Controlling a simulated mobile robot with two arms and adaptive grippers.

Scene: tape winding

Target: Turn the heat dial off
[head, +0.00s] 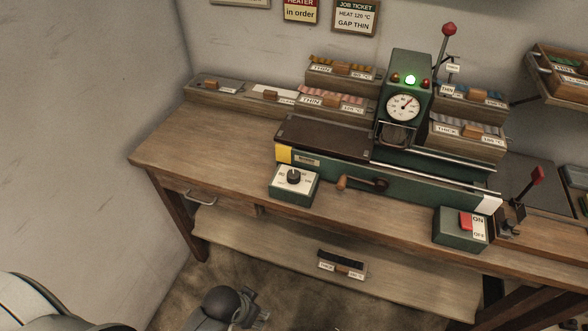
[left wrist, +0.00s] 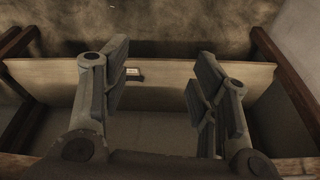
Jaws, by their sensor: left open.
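The heat dial is a black knob (head: 293,177) on a white-faced plate atop a small green box (head: 295,194), at the front left of the green machine (head: 330,160) on the wooden bench. The knob's exact setting is too small to read. My left gripper (head: 250,307) is low in the head view, in front of the bench and well below the dial, apart from everything. In the left wrist view my left gripper (left wrist: 155,85) has its fingers spread with nothing between them. My right gripper is not in view.
A red ON/OFF switch box (head: 455,236) stands at front right. Bare bench top lies left of the machine.

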